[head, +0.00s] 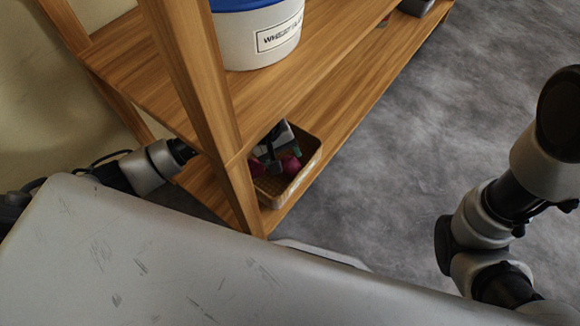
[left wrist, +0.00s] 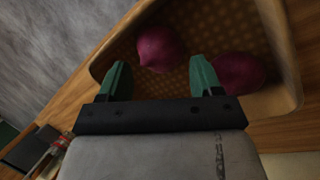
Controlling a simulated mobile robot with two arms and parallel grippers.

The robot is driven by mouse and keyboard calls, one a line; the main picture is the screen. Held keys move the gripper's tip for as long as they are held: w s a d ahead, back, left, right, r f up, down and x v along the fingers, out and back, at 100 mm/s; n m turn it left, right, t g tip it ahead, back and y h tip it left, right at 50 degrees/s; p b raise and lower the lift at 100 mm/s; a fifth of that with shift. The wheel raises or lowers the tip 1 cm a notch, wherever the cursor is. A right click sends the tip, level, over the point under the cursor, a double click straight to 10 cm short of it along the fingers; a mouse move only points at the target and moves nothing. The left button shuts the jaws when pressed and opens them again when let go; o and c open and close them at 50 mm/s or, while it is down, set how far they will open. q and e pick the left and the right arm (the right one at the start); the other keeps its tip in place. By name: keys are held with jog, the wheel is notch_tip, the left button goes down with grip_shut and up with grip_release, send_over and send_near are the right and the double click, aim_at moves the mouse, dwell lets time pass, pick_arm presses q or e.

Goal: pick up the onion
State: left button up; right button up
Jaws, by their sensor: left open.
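Two round, purple-red onions lie in a shallow tan basket (left wrist: 285,40). In the left wrist view one onion (left wrist: 158,48) sits just beyond the gap between my fingertips, and the other onion (left wrist: 242,70) lies to the right, beside the right finger. My left gripper (left wrist: 160,66) is open, its green fingers reaching into the basket with nothing held. In the head view the basket (head: 307,174) stands on the lower shelf, with one onion (head: 291,165) showing by my left gripper (head: 280,160). The gripper partly hides the basket's inside.
The wooden shelf unit (head: 232,195) has a post close beside my left arm and an upper board above it. A white bucket with a blue top (head: 262,38) stands on the upper board. Grey floor (head: 400,150) lies open to the right.

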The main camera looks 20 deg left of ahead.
aim_at(286, 161)
pick_arm(q)
jog(key=b+x, duration=0.2)
jog(key=x, duration=0.2)
jog(key=shift+b, duration=0.4)
jog(key=c, duration=0.6)
